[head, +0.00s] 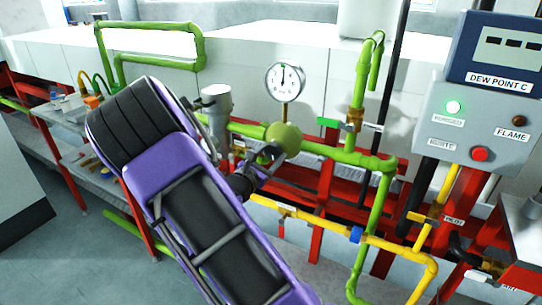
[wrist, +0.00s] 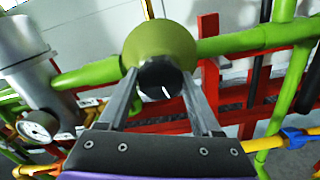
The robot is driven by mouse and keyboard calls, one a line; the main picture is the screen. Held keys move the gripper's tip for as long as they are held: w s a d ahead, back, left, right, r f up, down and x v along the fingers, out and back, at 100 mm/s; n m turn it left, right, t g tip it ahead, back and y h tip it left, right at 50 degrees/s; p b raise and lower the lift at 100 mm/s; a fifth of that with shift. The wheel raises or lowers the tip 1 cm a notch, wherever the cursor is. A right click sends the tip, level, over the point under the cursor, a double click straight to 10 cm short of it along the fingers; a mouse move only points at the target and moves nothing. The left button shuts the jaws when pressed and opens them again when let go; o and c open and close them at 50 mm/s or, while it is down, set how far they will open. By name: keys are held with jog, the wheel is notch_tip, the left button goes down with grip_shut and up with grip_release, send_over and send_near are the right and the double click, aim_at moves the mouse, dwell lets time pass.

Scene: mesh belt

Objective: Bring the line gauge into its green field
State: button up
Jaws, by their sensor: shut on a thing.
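The line gauge (head: 285,81) is a round white dial on a short stem above the green pipe. My gripper (head: 266,157) is shut on this knob, one finger on each side in the wrist view (wrist: 162,88). The large gauge is not in the wrist view.
A grey cylinder (head: 216,108) stands left of the valve; a small gauge (wrist: 38,126) is near it. Green pipes (head: 379,215), yellow pipes (head: 392,247) and a red frame (head: 322,205) crowd the right. A grey control box (head: 478,115) has a lit green lamp.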

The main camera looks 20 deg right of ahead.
jog(key=o, duration=1.4)
jog(key=v, duration=1.7)
jog(key=shift+s+a, duration=0.15)
